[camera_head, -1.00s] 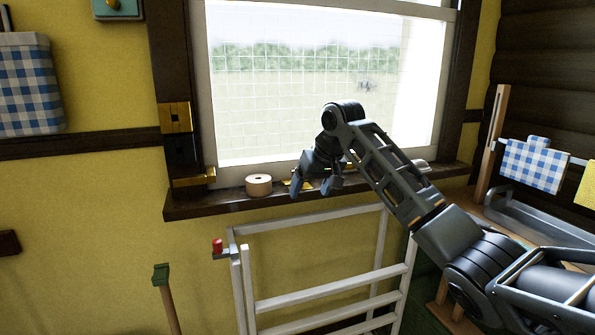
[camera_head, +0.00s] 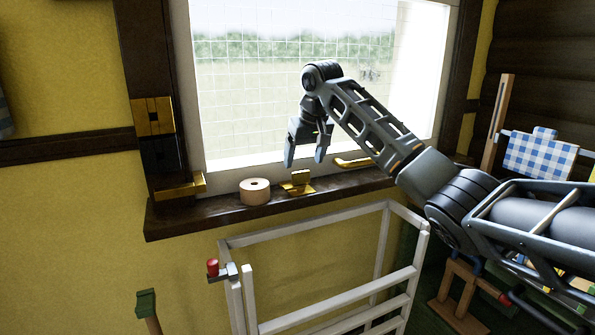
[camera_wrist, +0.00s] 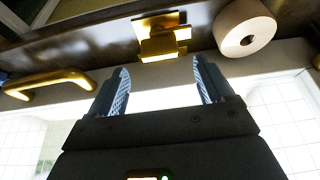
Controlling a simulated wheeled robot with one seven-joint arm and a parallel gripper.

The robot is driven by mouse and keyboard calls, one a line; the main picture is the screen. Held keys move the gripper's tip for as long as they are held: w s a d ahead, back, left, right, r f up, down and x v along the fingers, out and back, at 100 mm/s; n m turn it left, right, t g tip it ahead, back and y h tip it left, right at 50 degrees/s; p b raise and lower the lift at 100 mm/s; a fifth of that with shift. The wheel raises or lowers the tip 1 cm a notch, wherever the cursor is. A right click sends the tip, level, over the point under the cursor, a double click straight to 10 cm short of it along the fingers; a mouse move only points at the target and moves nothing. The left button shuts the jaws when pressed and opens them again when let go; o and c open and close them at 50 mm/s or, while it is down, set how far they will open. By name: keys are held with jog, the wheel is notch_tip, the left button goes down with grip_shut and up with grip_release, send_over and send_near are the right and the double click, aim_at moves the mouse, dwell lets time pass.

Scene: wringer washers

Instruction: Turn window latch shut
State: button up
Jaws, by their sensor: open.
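The brass window latch (camera_head: 299,183) sits at the bottom middle of the window, on the dark sill, with a small raised block on a flat plate. It also shows at the top of the wrist view (camera_wrist: 162,38), in line with the space between my fingers. My gripper (camera_head: 305,158) is open and empty, pointing down just above the latch. In the wrist view its two fingers (camera_wrist: 160,82) are spread, with the latch beyond their tips and apart from them. The white-framed window (camera_head: 310,95) looks shut, though I cannot tell for sure.
A pale wooden roll (camera_head: 255,191) stands on the sill (camera_head: 215,214) left of the latch. A brass handle (camera_head: 352,162) is to its right, partly behind my arm. A white rack (camera_head: 310,229) stands below the sill. Brass fittings (camera_head: 180,187) are at the window's left.

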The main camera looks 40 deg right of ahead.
aim_at(301, 172)
jog(key=x, duration=0.6)
jog(key=shift+r, duration=0.1)
jog(key=c, duration=1)
